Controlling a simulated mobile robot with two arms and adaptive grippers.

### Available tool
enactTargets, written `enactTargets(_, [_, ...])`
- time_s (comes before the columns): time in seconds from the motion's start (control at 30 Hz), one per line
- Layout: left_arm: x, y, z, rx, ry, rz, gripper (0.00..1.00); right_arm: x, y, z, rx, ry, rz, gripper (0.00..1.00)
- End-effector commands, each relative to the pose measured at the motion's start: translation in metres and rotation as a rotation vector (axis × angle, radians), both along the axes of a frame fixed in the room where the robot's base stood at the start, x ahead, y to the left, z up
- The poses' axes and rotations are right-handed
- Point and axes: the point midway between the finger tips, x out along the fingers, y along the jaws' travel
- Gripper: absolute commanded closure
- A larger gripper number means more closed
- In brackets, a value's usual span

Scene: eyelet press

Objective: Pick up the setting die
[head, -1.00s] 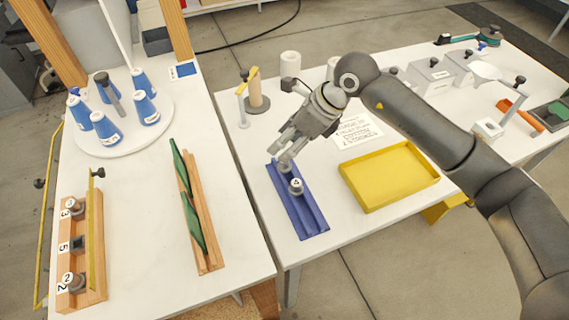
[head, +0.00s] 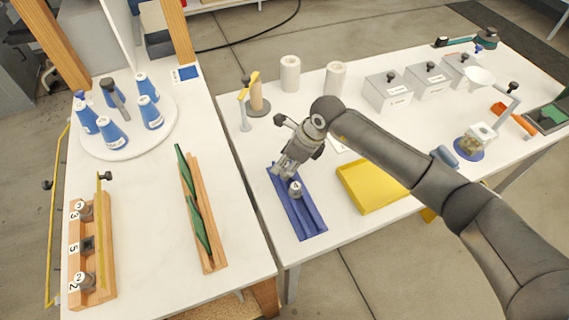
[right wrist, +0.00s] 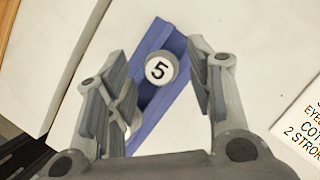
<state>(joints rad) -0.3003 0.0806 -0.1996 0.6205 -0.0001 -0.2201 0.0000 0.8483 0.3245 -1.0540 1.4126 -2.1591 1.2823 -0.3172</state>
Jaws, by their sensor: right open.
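In the right wrist view a grey round-topped die marked 5 (right wrist: 159,69) stands on a blue grooved holder (right wrist: 176,42). My right gripper (right wrist: 168,72) is open, with its fingers on either side of this die and no visible grip on it. In the head view my right gripper (head: 285,172) is low over the far part of the blue holder (head: 311,222). A grey die with a white numbered top, apparently 4 (head: 295,188), stands just nearer than the fingers. The far die is hidden there by the gripper. My left gripper is not in view.
A yellow tray (head: 368,203) lies right of the holder, partly under my right arm. A wooden rack (head: 104,281) with numbered places stands on the left table, beside a green-and-wood strip (head: 207,247). A post with a yellow arm (head: 257,97) stands behind the gripper.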

Motion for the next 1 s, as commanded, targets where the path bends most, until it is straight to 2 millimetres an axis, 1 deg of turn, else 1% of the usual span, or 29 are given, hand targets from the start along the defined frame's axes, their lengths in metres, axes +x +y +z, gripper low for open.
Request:
enactTargets(0.13, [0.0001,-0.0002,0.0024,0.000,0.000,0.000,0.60,0.0005,0.0020,-0.0079,-0.002,0.001,0.000,0.51])
enactTargets(0.33, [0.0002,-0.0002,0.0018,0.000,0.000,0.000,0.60,0.0007,0.0022,-0.0082,-0.001,0.000,0.001,0.51])
enactTargets(0.7, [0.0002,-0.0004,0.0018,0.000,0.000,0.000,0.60,0.0008,0.0023,-0.0077,-0.001,0.000,0.000,0.98])
enactTargets(0.73, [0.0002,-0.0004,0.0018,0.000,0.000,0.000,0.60,0.0008,0.0022,-0.0077,-0.001,0.000,0.000,1.00])
enactTargets(1.0, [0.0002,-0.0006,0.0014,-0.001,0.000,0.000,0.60,0.0012,0.0023,-0.0061,-0.001,-0.001,0.001,1.00])
